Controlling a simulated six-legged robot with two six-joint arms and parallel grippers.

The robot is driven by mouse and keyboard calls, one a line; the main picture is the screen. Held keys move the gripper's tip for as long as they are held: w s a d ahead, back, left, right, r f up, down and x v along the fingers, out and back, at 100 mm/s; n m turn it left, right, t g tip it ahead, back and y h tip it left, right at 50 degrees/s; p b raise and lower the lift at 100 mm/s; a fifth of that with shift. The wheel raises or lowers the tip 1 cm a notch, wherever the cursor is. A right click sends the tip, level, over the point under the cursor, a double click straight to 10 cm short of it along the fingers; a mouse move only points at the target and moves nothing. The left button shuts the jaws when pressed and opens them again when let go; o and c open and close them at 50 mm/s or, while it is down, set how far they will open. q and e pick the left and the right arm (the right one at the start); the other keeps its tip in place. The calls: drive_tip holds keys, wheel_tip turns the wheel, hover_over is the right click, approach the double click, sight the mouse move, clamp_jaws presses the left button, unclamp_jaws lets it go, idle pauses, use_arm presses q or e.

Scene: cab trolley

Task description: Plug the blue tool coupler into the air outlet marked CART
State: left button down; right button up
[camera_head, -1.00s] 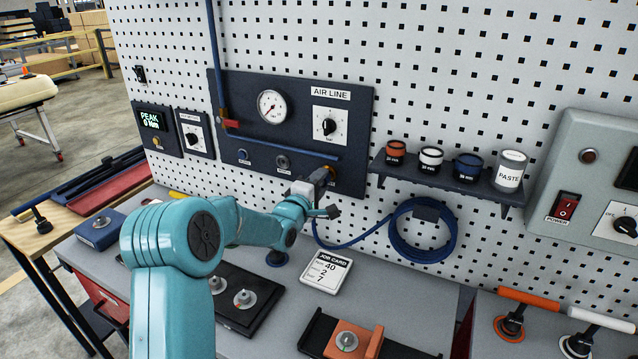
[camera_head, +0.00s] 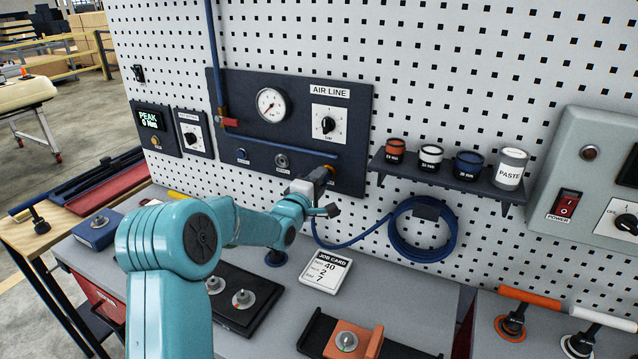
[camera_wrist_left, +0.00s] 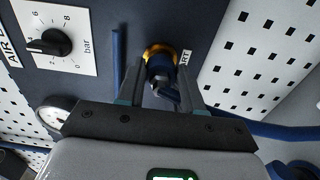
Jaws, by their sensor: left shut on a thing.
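My left gripper (camera_head: 322,178) is at the right end of the air line panel (camera_head: 350,110), shut on the blue tool coupler. In the left wrist view, the coupler (camera_wrist_left: 160,72) sits between the two fingers (camera_wrist_left: 161,80), facing a brass-coloured ring of the air outlet (camera_wrist_left: 158,50). The coupler's front overlaps the ring; I cannot tell whether it is seated. The blue hose (camera_head: 345,243) runs from the gripper area to the coil. My right gripper is not in view.
Two other outlets (camera_head: 282,161) lie to the left on the panel. The hose coil (camera_head: 420,250) hangs on the pegboard below a shelf of tins (camera_head: 445,180). A job card (camera_head: 326,271) and a black tray (camera_head: 262,318) lie on the bench below the arm.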

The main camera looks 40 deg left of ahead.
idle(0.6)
use_arm(q)
drive_tip(key=shift+b, duration=0.5)
idle(0.5)
drive_tip(key=shift+b, duration=0.45)
drive_tip(key=shift+w+a, duration=0.2)
drive_tip(key=shift+w, duration=0.3)
drive_tip(key=c, duration=0.6)
unclamp_jaws()
drive_tip(key=shift+c, duration=0.2)
